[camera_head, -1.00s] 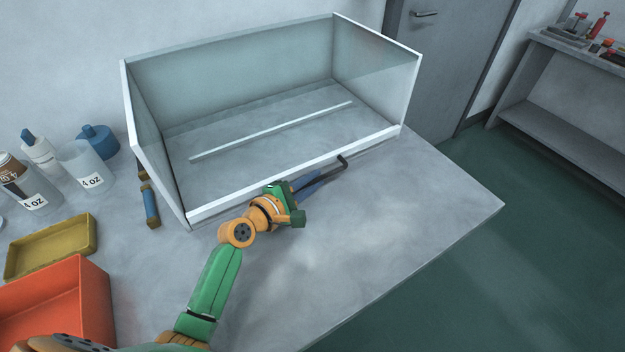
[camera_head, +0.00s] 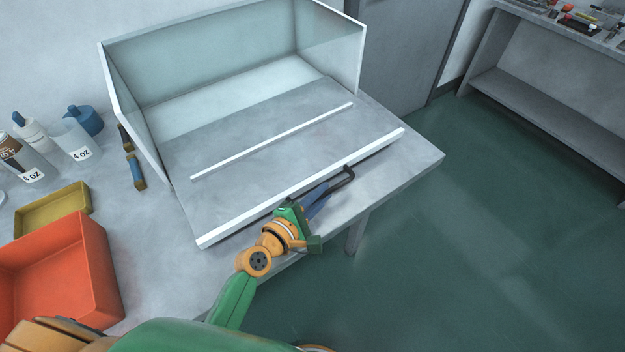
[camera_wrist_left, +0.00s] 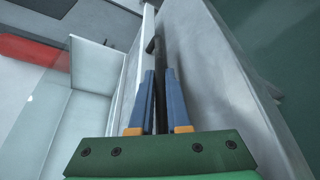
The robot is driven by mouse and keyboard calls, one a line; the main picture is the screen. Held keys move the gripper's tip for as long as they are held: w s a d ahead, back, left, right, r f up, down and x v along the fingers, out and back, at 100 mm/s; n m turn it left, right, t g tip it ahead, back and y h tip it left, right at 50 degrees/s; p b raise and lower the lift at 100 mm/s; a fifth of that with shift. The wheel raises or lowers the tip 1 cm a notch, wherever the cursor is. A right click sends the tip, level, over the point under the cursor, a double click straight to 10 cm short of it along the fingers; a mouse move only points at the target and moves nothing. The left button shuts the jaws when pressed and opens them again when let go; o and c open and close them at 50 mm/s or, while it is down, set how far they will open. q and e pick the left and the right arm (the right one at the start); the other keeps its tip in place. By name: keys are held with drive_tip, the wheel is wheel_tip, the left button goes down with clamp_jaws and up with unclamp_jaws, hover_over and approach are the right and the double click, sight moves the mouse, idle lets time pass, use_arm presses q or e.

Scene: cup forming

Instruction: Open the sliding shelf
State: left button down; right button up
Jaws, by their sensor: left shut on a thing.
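The sliding shelf (camera_head: 290,165) is a grey panel with a white front rail (camera_head: 300,188) and a white strip across its middle. It stands out toward me from the glass case (camera_head: 230,60), with a clear gap between the rail and the case's side walls. A dark bar handle (camera_head: 349,172) sits at the rail's front; in the left wrist view the handle (camera_wrist_left: 157,48) runs between the blue fingers. My left gripper (camera_head: 326,190) is shut on this handle, and the gripper shows also in the left wrist view (camera_wrist_left: 156,85). My right gripper is not in view.
An orange bin (camera_head: 75,265), a yellow tray (camera_head: 50,210) and several bottles stand on the left of the table. A blue-handled tool (camera_head: 136,172) lies beside the case. The table's front edge is close under my gripper. Open green floor (camera_head: 470,240) lies to the right.

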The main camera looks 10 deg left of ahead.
use_arm(q)
drive_tip(key=shift+s+d+p, duration=0.35)
drive_tip(key=shift+s+d, duration=1.1)
drive_tip(key=c, duration=0.9)
unclamp_jaws()
drive_tip(key=v, duration=0.6)
drive_tip(key=shift+f, duration=0.15)
drive_tip(key=shift+s+a+r, duration=0.25)
drive_tip(key=shift+s, duration=0.2)
